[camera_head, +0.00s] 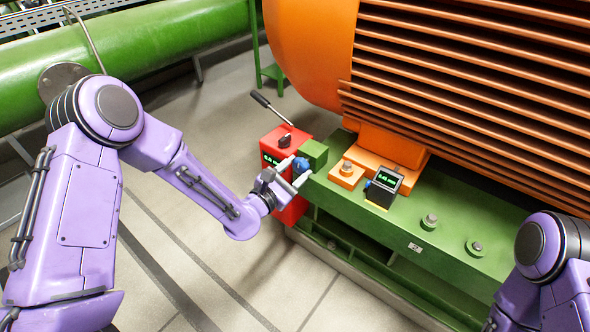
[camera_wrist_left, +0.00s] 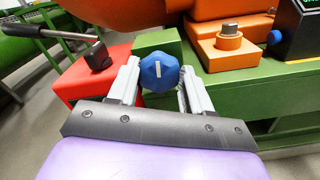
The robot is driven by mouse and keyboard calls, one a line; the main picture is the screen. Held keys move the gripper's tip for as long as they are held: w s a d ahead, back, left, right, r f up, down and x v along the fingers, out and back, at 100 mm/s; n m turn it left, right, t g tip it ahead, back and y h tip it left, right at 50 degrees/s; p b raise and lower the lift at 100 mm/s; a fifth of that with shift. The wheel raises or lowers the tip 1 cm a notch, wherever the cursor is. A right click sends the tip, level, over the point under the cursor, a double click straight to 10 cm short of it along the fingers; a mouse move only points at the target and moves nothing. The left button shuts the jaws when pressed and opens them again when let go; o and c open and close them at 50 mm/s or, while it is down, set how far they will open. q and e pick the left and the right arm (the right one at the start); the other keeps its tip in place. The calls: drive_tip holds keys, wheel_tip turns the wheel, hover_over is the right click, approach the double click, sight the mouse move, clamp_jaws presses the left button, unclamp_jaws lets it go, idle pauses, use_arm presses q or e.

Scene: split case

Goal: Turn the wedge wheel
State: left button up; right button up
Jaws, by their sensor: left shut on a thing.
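The wedge wheel is a small blue faceted knob with a white mark (camera_wrist_left: 159,71), in front of a green block (camera_wrist_left: 157,42). In the head view the blue wheel (camera_head: 301,164) is partly hidden by my left gripper. My left gripper (camera_head: 294,174) reaches it from the left and is shut on it. In the left wrist view the two grey fingers (camera_wrist_left: 157,82) stand on either side of the wheel. My right arm shows at the lower right of the head view, but its gripper is outside the picture.
A red box (camera_head: 276,148) with a black lever (camera_head: 271,108) stands beside the wheel. An orange ribbed motor (camera_head: 450,90) rests on a green base (camera_head: 460,228). An orange foot block (camera_head: 346,175), a black display gauge (camera_head: 383,187) and bolts sit on the base.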

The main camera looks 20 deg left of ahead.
use_arm(q)
drive_tip(key=m, duration=0.7)
drive_tip(key=shift+f, duration=0.1)
drive_tip(key=m, duration=0.3)
drive_tip(key=shift+d+m, duration=0.1)
drive_tip(key=shift+m, duration=0.3)
drive_tip(key=m, duration=0.4)
drive_tip(key=shift+f, duration=0.2)
drive_tip(key=m, duration=0.6)
drive_tip(key=shift+f, duration=0.1)
drive_tip(key=m+b, duration=0.1)
drive_tip(key=m, duration=0.3)
drive_tip(key=shift+m, duration=0.3)
drive_tip(key=o, duration=1)
